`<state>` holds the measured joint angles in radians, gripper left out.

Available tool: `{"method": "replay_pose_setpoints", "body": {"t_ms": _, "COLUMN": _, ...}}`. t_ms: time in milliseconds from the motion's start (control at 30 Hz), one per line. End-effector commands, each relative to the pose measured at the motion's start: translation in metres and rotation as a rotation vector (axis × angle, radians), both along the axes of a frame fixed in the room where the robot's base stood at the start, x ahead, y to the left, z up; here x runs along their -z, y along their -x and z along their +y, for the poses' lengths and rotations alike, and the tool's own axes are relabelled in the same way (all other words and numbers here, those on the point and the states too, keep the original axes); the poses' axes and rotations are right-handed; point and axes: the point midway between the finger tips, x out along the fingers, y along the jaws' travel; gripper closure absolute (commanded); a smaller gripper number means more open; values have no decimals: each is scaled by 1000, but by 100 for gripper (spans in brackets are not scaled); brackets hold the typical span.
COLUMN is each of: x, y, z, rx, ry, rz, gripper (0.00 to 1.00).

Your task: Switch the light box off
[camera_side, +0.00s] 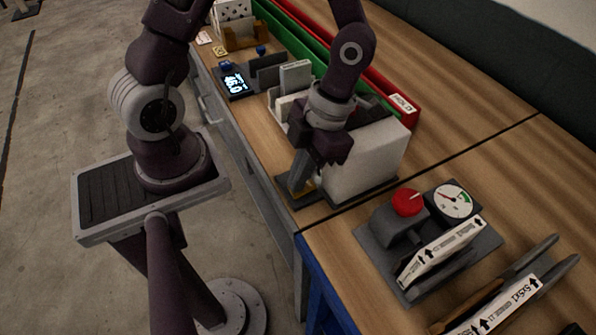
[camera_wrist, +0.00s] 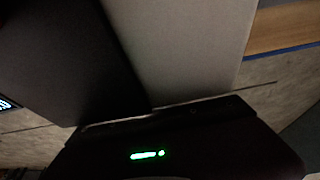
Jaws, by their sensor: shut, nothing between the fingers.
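The light box (camera_side: 368,160) is a pale block with a dark rear part, standing on a dark base plate (camera_side: 340,205) near the bench's front edge. Its front face looks pale in the side view; I cannot tell whether it is lit. A pale grey panel (camera_wrist: 180,45), apparently its face, fills the upper middle of the wrist view and looks dull. My gripper (camera_side: 299,183) is shut and empty, pointing down just left of the box, low over the base plate. A small yellow part (camera_side: 308,188) shows beside the fingertips. The switch is not clearly visible, and contact cannot be told.
A gauge stand with a red knob (camera_side: 408,202) and dial (camera_side: 454,201) stands to the right, holding a boxed filter (camera_side: 440,252). A rack lies at the lower right. A scale (camera_side: 236,82), green and red bins (camera_side: 403,103) are behind. Bare bench lies toward the right rear.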

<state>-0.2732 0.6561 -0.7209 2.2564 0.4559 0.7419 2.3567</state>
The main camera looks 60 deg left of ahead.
Motion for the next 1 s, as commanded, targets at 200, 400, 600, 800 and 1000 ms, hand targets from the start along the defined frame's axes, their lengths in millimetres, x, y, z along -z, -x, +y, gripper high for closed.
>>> {"method": "replay_pose_setpoints", "body": {"t_ms": 200, "x": -24, "y": -5, "z": 0, "rx": -14, "ry": 3, "rz": -33, "gripper": 100}}
{"method": "replay_pose_setpoints", "body": {"t_ms": 400, "x": -72, "y": 3, "z": 0, "rx": -9, "ry": -2, "rz": -16, "gripper": 100}}
{"method": "replay_pose_setpoints", "body": {"t_ms": 600, "x": -115, "y": 0, "z": 0, "rx": -5, "ry": -1, "rz": -10, "gripper": 100}}
{"method": "replay_pose_setpoints", "body": {"t_ms": 800, "x": -137, "y": -1, "z": -1, "rx": -1, "ry": 0, "rz": -5, "gripper": 100}}
{"method": "replay_pose_setpoints", "body": {"t_ms": 1000, "x": -140, "y": -1, "z": -1, "rx": 1, "ry": -1, "rz": -3, "gripper": 100}}
